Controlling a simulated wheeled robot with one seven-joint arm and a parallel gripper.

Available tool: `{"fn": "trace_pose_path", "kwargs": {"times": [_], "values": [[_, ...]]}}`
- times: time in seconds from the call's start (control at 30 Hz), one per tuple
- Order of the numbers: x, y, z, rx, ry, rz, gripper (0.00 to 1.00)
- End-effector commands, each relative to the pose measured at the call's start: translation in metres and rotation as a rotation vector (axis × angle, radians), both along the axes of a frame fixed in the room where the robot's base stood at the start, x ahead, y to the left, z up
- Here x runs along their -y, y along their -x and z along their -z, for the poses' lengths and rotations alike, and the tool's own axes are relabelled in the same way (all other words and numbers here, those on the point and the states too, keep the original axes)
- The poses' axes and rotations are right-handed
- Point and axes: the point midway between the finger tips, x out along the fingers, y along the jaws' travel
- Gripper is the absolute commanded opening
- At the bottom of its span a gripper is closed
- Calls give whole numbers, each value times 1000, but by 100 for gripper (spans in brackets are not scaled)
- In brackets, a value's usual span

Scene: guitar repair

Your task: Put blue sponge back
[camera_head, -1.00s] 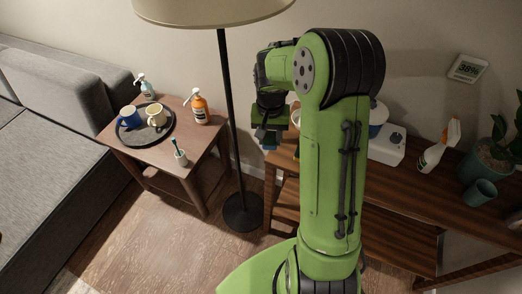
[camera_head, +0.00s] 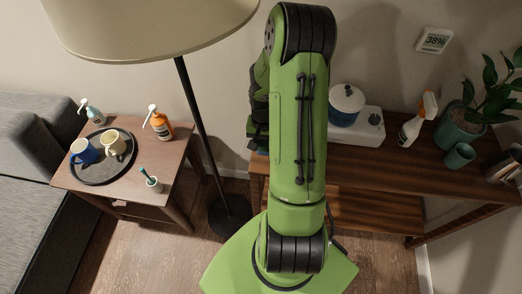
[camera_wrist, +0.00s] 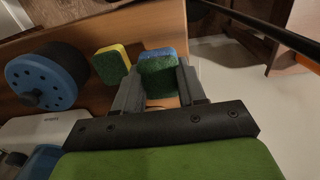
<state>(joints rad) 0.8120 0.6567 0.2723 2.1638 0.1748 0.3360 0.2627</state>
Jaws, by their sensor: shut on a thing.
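The blue sponge (camera_wrist: 157,62), blue with a green scouring side, is between the two fingers of my gripper (camera_wrist: 157,88) in the wrist view. My gripper is shut on it. The sponge is over the wooden table top (camera_wrist: 90,100) near its edge; I cannot tell if it touches the wood. A yellow sponge (camera_wrist: 110,63) with a green side lies on the wood just left of the held one, a small gap apart. In the head view my arm hides most of my gripper, near the left end of the wooden table (camera_head: 390,172).
In the head view a spray bottle (camera_head: 418,118), teal cup (camera_head: 459,156) and plant (camera_head: 462,125) stand right. A floor lamp (camera_head: 200,140) and side table (camera_head: 120,190) are left.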

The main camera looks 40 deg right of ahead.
Motion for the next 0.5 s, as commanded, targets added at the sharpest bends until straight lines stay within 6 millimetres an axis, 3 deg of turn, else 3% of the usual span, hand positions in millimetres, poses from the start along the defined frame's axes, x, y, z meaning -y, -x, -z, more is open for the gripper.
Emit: {"fn": "trace_pose_path", "kwargs": {"times": [0.23, 0.5], "values": [[-1, 0, 41, -2, -2, -1, 16], [0, -1, 43, 2, 1, -2, 16]]}}
